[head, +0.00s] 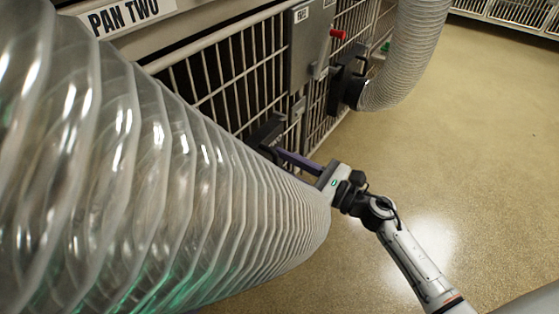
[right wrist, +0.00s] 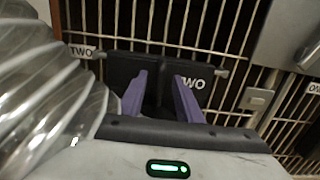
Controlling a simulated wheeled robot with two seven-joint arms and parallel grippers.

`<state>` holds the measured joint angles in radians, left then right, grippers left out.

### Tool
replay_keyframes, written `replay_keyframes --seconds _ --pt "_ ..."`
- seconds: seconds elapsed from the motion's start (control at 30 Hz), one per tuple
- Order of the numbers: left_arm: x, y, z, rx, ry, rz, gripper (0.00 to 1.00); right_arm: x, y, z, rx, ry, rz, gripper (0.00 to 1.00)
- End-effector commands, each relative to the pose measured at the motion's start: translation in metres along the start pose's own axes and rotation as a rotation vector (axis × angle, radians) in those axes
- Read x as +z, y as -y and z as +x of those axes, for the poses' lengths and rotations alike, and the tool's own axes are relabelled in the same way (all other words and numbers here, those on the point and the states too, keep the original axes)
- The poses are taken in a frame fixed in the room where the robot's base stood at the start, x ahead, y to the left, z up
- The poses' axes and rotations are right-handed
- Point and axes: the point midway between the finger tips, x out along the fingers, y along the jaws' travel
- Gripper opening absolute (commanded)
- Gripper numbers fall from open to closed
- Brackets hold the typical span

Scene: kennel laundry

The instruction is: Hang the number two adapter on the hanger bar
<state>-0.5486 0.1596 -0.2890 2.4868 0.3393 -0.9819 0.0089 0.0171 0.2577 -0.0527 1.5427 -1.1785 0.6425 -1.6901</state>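The number two adapter (right wrist: 120,67) is a black plate marked TWO, upright against the cage front in the right wrist view. The grey hanger bar (right wrist: 222,72) runs along its top edge; whether the adapter bears on it is unclear. My right gripper (right wrist: 164,76) has its purple fingers on either side of a dark upright part of the adapter. The fingers are apart, but I cannot see whether they press on it. In the head view, my right gripper (head: 280,153) reaches the black adapter (head: 267,131), partly hidden by the hose. My left gripper is not in view.
A large clear ribbed hose (head: 150,170) fills the left foreground, close to my right gripper. A PAN TWO label (head: 124,14) is above. Another hose (head: 407,50) joins a black fitting (head: 349,85) on the cage front (head: 235,75). The floor (head: 470,140) at right is clear.

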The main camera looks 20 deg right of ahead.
Motion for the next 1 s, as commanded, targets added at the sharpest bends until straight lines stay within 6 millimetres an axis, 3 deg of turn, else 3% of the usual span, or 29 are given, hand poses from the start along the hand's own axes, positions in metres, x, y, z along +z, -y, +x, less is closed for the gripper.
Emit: replay_keyframes --seconds 1.0 --pt "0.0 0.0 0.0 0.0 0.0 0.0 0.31 0.001 0.001 -0.052 0.0 0.001 -0.001 0.32"
